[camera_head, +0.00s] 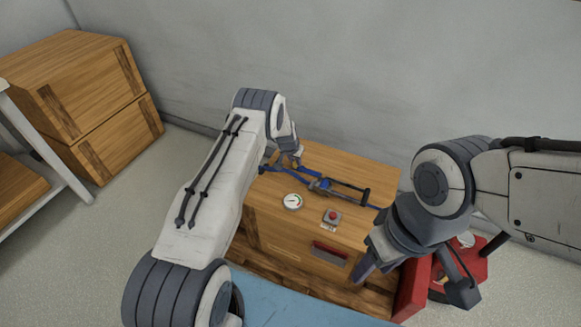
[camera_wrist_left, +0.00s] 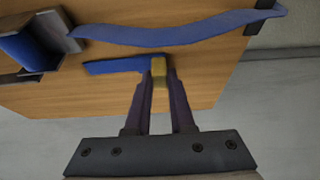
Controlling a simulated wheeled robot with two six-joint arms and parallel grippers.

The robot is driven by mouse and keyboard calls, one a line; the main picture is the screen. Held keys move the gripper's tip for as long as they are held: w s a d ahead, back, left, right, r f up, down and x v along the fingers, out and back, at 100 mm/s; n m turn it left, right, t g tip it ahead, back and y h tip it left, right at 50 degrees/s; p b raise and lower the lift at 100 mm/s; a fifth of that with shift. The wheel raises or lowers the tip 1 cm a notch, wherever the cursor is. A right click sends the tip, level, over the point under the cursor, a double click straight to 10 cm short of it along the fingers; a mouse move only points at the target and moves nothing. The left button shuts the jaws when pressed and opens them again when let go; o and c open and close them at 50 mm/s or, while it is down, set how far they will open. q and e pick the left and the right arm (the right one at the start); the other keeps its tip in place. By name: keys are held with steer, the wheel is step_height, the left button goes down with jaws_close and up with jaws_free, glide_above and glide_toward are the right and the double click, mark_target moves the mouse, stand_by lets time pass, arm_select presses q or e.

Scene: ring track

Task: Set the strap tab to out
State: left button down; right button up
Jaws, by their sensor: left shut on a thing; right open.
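The strap tab is a short blue strip (camera_wrist_left: 112,66) with a yellow end (camera_wrist_left: 160,74), seen in the left wrist view. My left gripper (camera_wrist_left: 160,80) is shut on the yellow end, one finger on each side. In the head view my left gripper (camera_head: 290,162) is at the far left corner of the wooden box top, and the arm hides part of the strap there. A blue strap (camera_head: 350,196) runs across the box top through a dark buckle (camera_head: 320,184). My right gripper (camera_head: 372,262) is open and empty, in front of the box's right side.
The wooden box (camera_head: 350,165) also carries a round gauge (camera_head: 292,201), a red button (camera_head: 332,216) and a red front handle (camera_head: 329,250). A red object (camera_head: 415,285) stands to the right. Stacked wooden crates (camera_head: 75,90) are at the left. A grey wall is behind.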

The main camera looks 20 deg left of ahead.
mark_target(288, 162)
arm_select(q)
steer(key=a, duration=0.1)
steer(key=a+b, duration=0.1)
steer(key=a, duration=0.2)
steer(key=shift+w+b, duration=0.25)
steer(key=shift+b, duration=0.15)
steer(key=shift+a, duration=0.3)
arm_select(e)
steer(key=f, duration=0.2)
steer(key=shift+a+f, duration=0.2)
steer(key=shift+f, duration=0.15)
arm_select(q)
steer(key=c, duration=0.8)
jaws_free()
steer(key=shift+o, duration=0.2)
steer(key=p+v, duration=0.1)
steer(key=v, duration=0.9)
steer(key=shift+r, duration=0.25)
arm_select(e)
steer(key=shift+r, duration=0.55)
